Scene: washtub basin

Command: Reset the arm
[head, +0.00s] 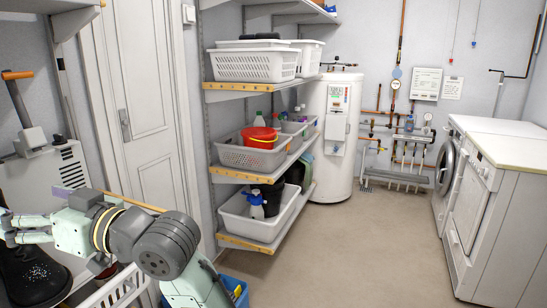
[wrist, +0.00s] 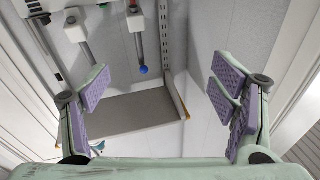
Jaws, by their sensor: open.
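My arm reaches from the bottom of the head view toward the left, with my gripper partly visible at its end beside the white door. In the wrist view my gripper (wrist: 160,88) is open, its purple-padded fingers wide apart. Nothing is between the pads. An empty grey shelf (wrist: 130,113) and a pale wall show beyond the gap. In the head view the fingers are partly hidden by my own wrist.
Wall shelves with a white basket (head: 253,65), a grey basket (head: 245,156) and a lower tub (head: 262,229) stand right of my arm. A white laundry basket (head: 118,292) is below it. A white door (head: 137,85) is behind. The floor (head: 365,245) at centre right is clear.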

